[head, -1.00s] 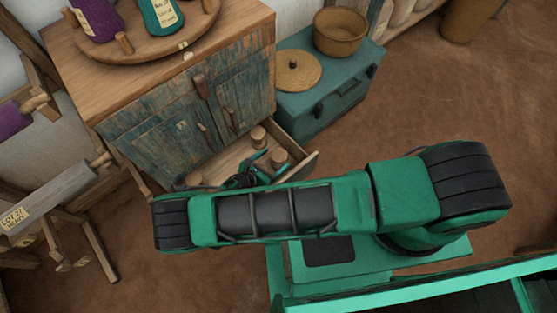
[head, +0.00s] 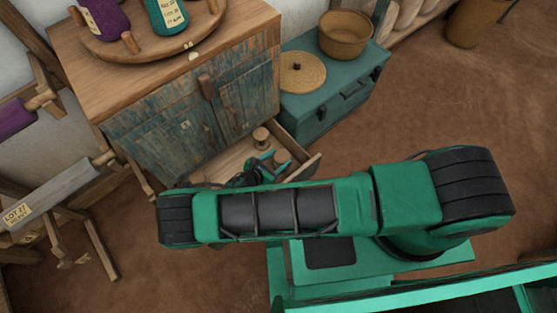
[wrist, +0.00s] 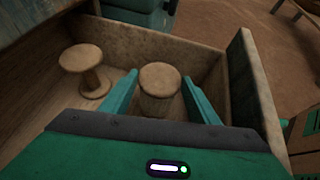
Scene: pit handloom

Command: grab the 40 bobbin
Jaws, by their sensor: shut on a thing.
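A wooden bobbin (wrist: 159,76) stands upright in the open drawer, between my fingers. It also shows in the head view (head: 282,157), partly behind my gripper. No number can be read on it. My gripper (wrist: 160,92) is shut on this bobbin, one blue-green finger on each side. In the head view my gripper (head: 268,157) is mostly hidden by my arm. A second wooden bobbin (wrist: 84,65) stands to the left in the wrist view, apart from my fingers. It also shows in the head view (head: 261,137).
The open drawer (head: 302,167) has raised wooden walls close around my gripper. The cabinet (head: 160,125) stands above and behind it. A teal chest (head: 320,115) with a basket (head: 345,33) and round lid (head: 302,72) stands beyond. Floor to the right is clear.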

